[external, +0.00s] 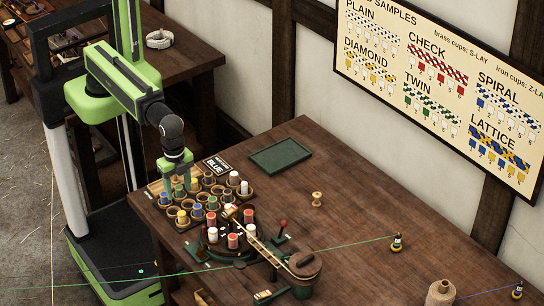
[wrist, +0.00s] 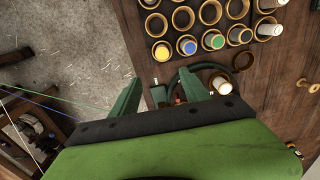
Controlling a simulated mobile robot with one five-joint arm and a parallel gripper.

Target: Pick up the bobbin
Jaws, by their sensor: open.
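A small bare wooden bobbin (external: 316,199) stands alone on the table, right of the cup rack; a wooden piece at the right edge of the wrist view (wrist: 314,87) looks like it. Other bobbins, blue, green, yellow and white, sit in the round wooden cups of the rack (external: 152,186), which also shows in the wrist view (wrist: 161,51). Red and white bobbins (external: 233,241) stand on a round braiding device in front. My gripper (external: 181,186) hangs over the rack's left part, pointing down. Its fingers are apart in the wrist view (wrist: 160,92), with nothing held between them.
A dark green tray (external: 281,157) lies at the table's back. A large tan cone (external: 440,293) stands front right. The table between tray and bobbin is clear.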

